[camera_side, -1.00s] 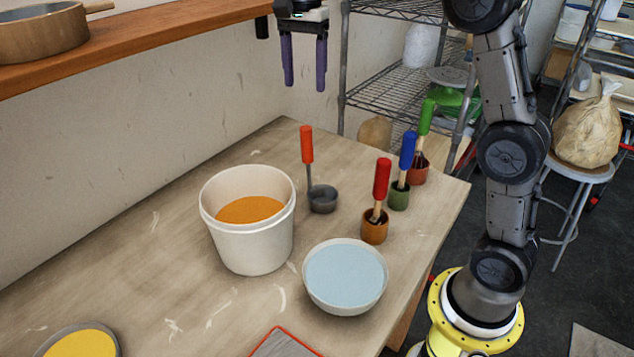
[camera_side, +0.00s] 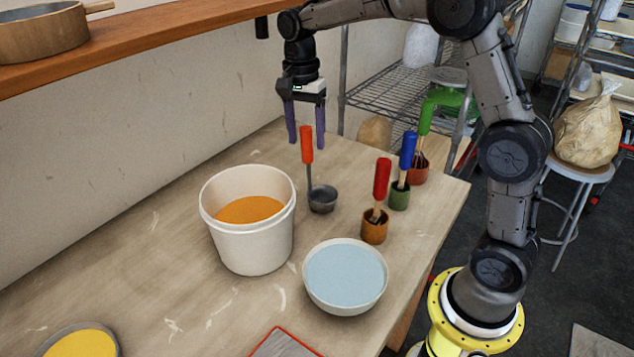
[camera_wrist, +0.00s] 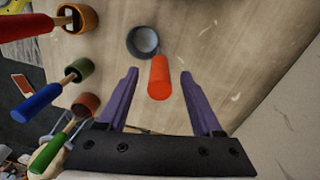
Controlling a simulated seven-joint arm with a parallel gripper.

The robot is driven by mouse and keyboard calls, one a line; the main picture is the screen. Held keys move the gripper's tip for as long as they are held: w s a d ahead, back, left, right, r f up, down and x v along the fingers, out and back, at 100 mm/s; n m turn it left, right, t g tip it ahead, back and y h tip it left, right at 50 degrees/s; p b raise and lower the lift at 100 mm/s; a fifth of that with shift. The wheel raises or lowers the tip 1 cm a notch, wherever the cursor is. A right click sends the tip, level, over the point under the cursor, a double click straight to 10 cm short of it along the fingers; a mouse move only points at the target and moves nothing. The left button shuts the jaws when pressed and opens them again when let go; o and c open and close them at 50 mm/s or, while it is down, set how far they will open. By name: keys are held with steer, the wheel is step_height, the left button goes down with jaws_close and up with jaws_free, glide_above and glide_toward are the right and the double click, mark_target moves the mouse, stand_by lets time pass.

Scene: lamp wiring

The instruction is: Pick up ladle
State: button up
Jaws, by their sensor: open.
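The ladle (camera_side: 307,146) has an orange-red handle that stands upright and a dark grey bowl (camera_side: 322,199) resting on the table. In the wrist view the ladle's handle (camera_wrist: 159,78) points up toward the camera, between the two purple fingers, with its bowl (camera_wrist: 142,41) beyond. My gripper (camera_side: 306,140) is open, fingers pointing down, at the height of the handle's top. In the wrist view my gripper (camera_wrist: 158,75) has clear space on both sides of the handle, and neither finger appears to touch it.
A white bucket (camera_side: 246,243) with orange contents stands left of the ladle. A bowl (camera_side: 345,305) of pale blue contents is in front. Several small cups with red, blue and green handled tools stand to the right, including an orange-brown cup (camera_side: 374,230). A wall rises behind the table.

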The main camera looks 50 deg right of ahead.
mark_target(307, 146)
steer(key=shift+s+f, duration=0.1)
steer(key=shift+f, duration=1.4)
steer(key=shift+c, duration=0.2)
jaws_close()
